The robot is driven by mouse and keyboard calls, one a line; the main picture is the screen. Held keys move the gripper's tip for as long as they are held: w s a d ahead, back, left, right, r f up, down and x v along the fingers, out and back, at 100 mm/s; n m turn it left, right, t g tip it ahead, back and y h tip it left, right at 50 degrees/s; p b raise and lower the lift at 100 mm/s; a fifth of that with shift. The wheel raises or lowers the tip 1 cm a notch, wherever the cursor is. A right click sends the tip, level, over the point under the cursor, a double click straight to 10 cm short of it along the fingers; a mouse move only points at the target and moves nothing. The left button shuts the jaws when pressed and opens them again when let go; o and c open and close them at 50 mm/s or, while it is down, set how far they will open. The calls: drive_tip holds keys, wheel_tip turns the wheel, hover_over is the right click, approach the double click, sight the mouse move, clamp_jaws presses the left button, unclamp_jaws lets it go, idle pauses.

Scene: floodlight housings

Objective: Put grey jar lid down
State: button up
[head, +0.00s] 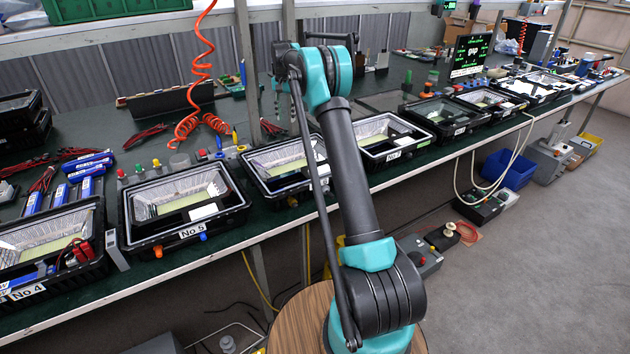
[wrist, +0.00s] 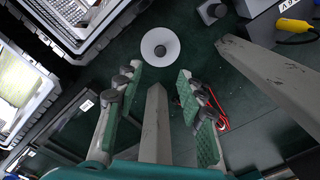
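My gripper (wrist: 160,78) is open in the wrist view, its two green-padded fingers well apart. I see no lid held between them. A round pale grey-white piece with a darker centre (wrist: 160,36) lies on the dark green surface just beyond the fingertips, apart from both. It may be the grey jar lid, but I cannot tell for certain. In the head view my gripper is hidden behind my own arm, and I cannot pick out the lid there.
A grey post (wrist: 156,125) shows between my fingers, and another (wrist: 265,75) stands to the right. Open floodlight housings, such as No 5 (head: 130,226), line the bench's front edge. An orange coiled hose (head: 203,60) hangs over the bench. Red leads (wrist: 221,106) lie near the right finger.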

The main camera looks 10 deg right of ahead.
drive_tip(key=s+d+r+n+t, duration=0.1)
drive_tip(key=s+n, duration=0.1)
drive_tip(key=s, duration=1.1)
drive_tip(key=s+d+r+n+t, duration=0.1)
drive_tip(key=s+d+n, duration=0.1)
drive_tip(key=s, duration=1.1)
drive_tip(key=s+f+n, duration=0.1)
drive_tip(key=s+f, duration=0.2)
drive_tip(key=s, duration=0.6)
drive_tip(key=s+f+t, duration=0.1)
drive_tip(key=s+f, duration=0.3)
drive_tip(key=s, duration=0.6)
drive_tip(key=s+d+f+n+t, duration=0.1)
drive_tip(key=s+f, duration=0.3)
drive_tip(key=s, duration=0.6)
drive_tip(key=shift+s+n, duration=0.25)
drive_tip(key=shift+n, duration=0.05)
